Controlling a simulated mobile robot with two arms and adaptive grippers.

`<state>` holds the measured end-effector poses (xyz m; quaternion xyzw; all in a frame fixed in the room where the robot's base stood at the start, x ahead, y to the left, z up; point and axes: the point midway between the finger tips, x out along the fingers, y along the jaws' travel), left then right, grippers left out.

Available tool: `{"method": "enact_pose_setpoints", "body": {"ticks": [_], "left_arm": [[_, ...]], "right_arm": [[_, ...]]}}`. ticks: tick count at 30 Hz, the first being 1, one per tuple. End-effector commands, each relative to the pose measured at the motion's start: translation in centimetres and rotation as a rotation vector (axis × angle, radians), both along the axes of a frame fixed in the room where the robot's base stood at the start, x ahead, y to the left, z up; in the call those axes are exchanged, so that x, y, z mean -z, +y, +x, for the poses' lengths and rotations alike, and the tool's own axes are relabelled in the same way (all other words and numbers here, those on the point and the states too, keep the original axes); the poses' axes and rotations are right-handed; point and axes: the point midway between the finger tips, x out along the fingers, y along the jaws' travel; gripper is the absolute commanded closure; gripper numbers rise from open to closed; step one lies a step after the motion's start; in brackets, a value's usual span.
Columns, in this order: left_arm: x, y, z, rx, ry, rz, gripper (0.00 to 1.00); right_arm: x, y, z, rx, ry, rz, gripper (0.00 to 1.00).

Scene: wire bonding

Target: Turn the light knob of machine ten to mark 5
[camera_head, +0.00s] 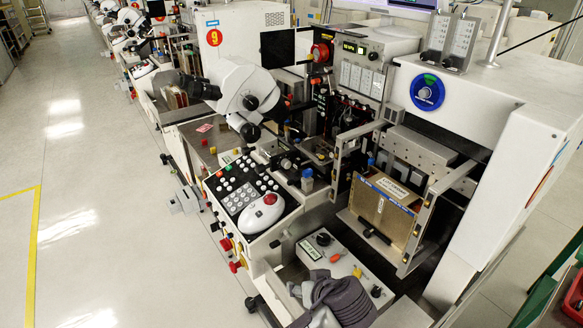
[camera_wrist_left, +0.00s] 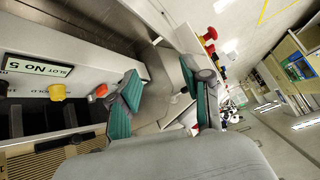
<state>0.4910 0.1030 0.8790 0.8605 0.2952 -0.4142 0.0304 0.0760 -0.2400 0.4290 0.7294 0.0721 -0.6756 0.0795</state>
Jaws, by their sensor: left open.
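Low in the head view, the near machine has a small white control box (camera_head: 350,268) with a black knob (camera_head: 323,239), an orange knob (camera_head: 335,257), a yellow knob (camera_head: 357,271) and another black knob (camera_head: 376,291). I cannot tell which is the light knob, and no number ten shows. My left gripper (camera_head: 307,303) is beside the box's near left side, apart from the knobs. In the left wrist view its teal-padded fingers (camera_wrist_left: 165,103) are open with nothing between them. A yellow knob (camera_wrist_left: 57,92) and an orange knob (camera_wrist_left: 100,91) show left of them. My right gripper is not in view.
A keypad panel (camera_head: 245,185) with a white mouse-like controller (camera_head: 262,213) stands above the box. A wooden-faced case (camera_head: 384,205) in a metal frame is to the right. A machine with a red 9 sign (camera_head: 214,37) is behind. The floor (camera_head: 110,180) at left is clear.

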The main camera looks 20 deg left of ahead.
Motion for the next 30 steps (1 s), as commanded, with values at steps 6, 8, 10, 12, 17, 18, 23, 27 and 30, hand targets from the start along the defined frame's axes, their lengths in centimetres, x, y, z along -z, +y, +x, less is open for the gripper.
{"method": "enact_pose_setpoints", "body": {"ticks": [6, 8, 10, 12, 17, 18, 23, 27, 30], "left_arm": [[-6.5, -1.1, 6.0, -0.156, -0.327, 0.139, 0.51], [-9.0, -1.2, 7.7, -0.204, -0.454, 0.179, 0.51], [-12.1, -1.4, 9.3, -0.253, -0.607, 0.219, 0.51], [-14.7, -1.5, 10.4, -0.291, -0.741, 0.247, 0.51], [-17.7, -1.5, 11.5, -0.327, -0.897, 0.272, 0.51], [-18.0, -1.3, 11.8, -0.331, -0.909, 0.273, 0.51], [-18.2, 0.4, 13.0, -0.333, -0.912, 0.275, 0.51], [-18.4, 2.7, 14.8, -0.333, -0.911, 0.277, 0.51], [-18.3, 4.5, 16.1, -0.332, -0.908, 0.276, 0.51]], "right_arm": [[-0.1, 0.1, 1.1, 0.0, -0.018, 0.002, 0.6], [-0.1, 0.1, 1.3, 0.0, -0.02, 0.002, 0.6], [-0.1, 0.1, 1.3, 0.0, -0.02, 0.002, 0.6], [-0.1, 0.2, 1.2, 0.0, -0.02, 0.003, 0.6], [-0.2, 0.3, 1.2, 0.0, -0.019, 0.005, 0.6], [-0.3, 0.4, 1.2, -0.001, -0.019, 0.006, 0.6], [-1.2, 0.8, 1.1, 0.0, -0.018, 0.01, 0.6], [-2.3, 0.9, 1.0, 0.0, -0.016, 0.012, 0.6], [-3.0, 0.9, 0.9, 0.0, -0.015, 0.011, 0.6]]}}
